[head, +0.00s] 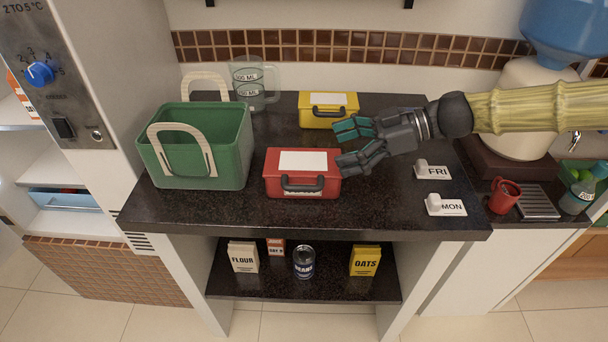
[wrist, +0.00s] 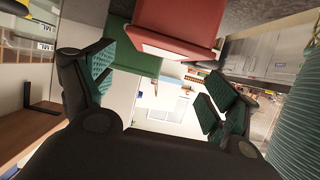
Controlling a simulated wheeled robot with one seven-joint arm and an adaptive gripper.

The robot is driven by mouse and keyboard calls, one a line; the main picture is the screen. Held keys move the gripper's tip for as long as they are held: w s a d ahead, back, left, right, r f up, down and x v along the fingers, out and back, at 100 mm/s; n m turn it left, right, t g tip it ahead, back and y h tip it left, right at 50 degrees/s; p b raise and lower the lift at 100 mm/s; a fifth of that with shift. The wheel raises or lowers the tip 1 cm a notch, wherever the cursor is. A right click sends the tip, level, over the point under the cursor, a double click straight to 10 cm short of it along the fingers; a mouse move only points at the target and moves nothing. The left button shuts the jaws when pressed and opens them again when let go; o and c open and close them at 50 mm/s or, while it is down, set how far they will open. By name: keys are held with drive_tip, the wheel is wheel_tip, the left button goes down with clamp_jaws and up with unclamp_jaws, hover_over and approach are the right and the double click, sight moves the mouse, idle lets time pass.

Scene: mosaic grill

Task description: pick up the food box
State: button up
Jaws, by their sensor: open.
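Two lidded boxes with dark handles and white labels stand on the dark counter, and I cannot tell which is called the food box. The red box (head: 303,187) is near the front, and the yellow box (head: 328,119) is farther back. My gripper (head: 347,146) is open and empty, its fingers pointing left, by the red box's right back corner. In the head view the lower finger overlaps that corner; contact is unclear. In the wrist view the red box (wrist: 178,28) is at the top, above and between the spread fingers (wrist: 158,88).
A green basket (head: 200,165) with pale handles stands left of the red box. A clear measuring jug (head: 254,83) is behind it. FRI (head: 434,172) and MON (head: 446,206) signs lie to the right. A lower shelf (head: 325,287) holds several food packages.

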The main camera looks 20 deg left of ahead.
sight(304, 161)
drive_tip(key=shift+a+f, duration=0.25)
drive_tip(key=shift+a, duration=0.25)
drive_tip(key=shift+s+a+f, duration=0.1)
drive_tip(key=shift+s+a, duration=0.3)
drive_tip(key=shift+a, duration=0.05)
drive_tip(key=shift+f+p+x, duration=0.2)
drive_tip(key=shift+p+x, duration=0.5)
drive_tip(key=shift+x, duration=1.65)
drive_tip(key=shift+d, duration=0.1)
drive_tip(key=c, duration=1.3)
